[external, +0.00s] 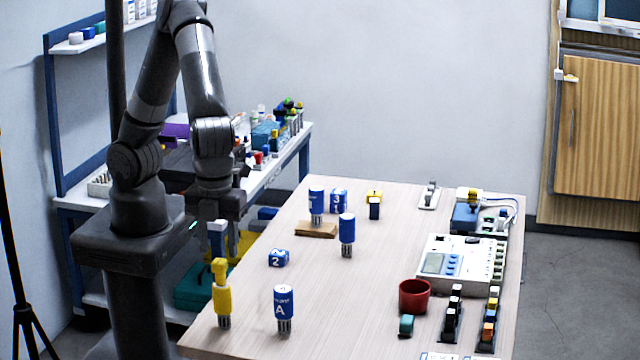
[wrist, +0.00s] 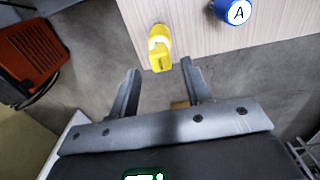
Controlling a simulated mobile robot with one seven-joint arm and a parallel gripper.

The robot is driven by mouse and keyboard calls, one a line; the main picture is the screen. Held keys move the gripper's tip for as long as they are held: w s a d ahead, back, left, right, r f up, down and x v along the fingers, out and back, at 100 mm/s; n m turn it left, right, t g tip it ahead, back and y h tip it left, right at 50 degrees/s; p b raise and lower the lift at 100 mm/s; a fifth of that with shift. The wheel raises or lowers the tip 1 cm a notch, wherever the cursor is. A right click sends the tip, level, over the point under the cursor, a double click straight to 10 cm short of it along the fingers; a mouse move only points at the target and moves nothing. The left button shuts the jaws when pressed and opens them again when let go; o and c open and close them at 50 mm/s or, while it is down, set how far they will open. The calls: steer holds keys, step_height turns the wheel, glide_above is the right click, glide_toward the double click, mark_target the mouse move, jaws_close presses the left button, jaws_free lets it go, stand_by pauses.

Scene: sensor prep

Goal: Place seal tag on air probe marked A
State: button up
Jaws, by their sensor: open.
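The air probe marked A (external: 284,303) is a blue cylinder with a white letter, upright on a dark stem near the table's front edge. Its round white top with an A (wrist: 238,13) shows at the upper right of the wrist view. A yellow cylinder with a yellow piece on top (external: 222,297) stands to its left at the table's left edge. In the wrist view it is the yellow thing with a pale band (wrist: 158,46). No piece is clearly labelled as the seal tag. My gripper (wrist: 160,80) is open and empty, just short of the yellow piece and above it.
The table between probe A and the cup is clear.

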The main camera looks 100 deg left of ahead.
mark_target(220, 260)
step_height(220, 260, up, 8)
steer(key=f, duration=0.1)
steer(key=s+a+r+n+t, duration=0.1)
steer(key=a+r+n, duration=0.25)
steer(key=a, duration=0.65)
steer(key=s+a+r+n+t, duration=0.2)
steer(key=a+n, duration=0.3)
steer(key=a, duration=0.5)
steer(key=s+a+n+t, duration=0.1)
steer(key=s+a+n, duration=0.3)
steer(key=a, duration=0.3)
steer(key=s+a+n+t, duration=0.1)
steer(key=s+a+n, duration=0.4)
steer(key=a, duration=0.3)
steer(key=shift+s+a+t, duration=0.25)
steer(key=shift+s+t, duration=0.05)
steer(key=shift+s, duration=0.2)
